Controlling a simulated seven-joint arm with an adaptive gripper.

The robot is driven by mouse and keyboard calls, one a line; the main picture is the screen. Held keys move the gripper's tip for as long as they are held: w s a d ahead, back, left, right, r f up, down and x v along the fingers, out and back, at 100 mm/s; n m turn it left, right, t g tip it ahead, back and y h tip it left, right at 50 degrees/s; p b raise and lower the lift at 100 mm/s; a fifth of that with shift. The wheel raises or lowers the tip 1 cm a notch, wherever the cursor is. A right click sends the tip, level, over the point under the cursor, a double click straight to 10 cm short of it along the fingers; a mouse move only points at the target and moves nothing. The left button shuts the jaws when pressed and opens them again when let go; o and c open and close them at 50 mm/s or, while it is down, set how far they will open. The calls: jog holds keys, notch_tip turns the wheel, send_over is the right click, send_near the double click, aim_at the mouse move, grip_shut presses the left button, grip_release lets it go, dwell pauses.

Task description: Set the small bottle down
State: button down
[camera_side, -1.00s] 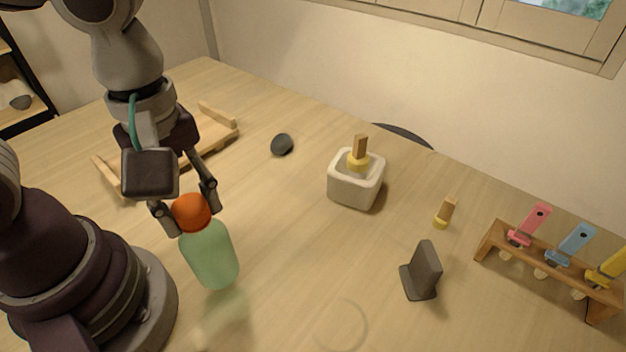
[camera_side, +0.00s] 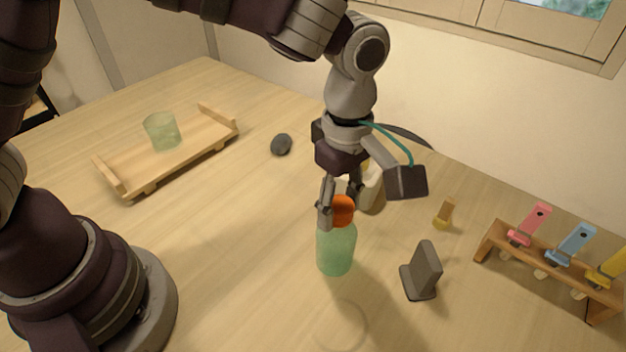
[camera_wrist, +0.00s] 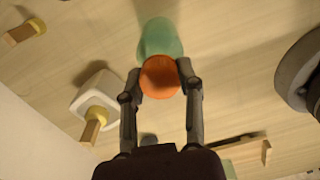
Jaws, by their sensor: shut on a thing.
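The small bottle is pale green (camera_side: 336,250) with an orange cap (camera_side: 343,210). It is upright near the middle of the table in the side view. My gripper (camera_side: 340,205) is above it, shut on the orange cap. In the wrist view the cap (camera_wrist: 160,77) sits between the two fingertips, with the green body (camera_wrist: 160,38) beyond it. I cannot tell whether the bottle's base touches the table. A faint ring (camera_side: 341,326) marks the tabletop in front of the bottle.
A white pot (camera_side: 374,192) is partly hidden behind my gripper. A grey stand (camera_side: 424,270) and a wooden-handled tool (camera_side: 444,214) are to the right, before a rack (camera_side: 488,242). A wooden tray (camera_side: 200,143) holds a green glass (camera_side: 162,131). A dark stone (camera_side: 281,144) lies behind.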

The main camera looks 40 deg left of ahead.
jog(key=shift+f, duration=0.15)
jog(key=c, duration=0.7)
grip_release()
notch_tip(320, 180, up, 12)
jog(key=s+a+r+m+t, duration=0.25)
jog(key=a+m, duration=0.45)
jog(key=a, duration=0.4)
jog(key=s+a+f+m+t, duration=0.1)
jog(key=s+a+m, duration=0.1)
jog(key=m, duration=0.1)
jog(key=s+a+f+m+t, duration=0.1)
jog(key=s+a+m, duration=0.1)
jog(key=m, duration=0.1)
jog(key=s+a+f+m+t, duration=0.1)
jog(key=s+a+m, duration=0.1)
jog(key=m, duration=0.1)
jog(key=shift+s+f, duration=0.25)
jog(key=shift+f, duration=0.05)
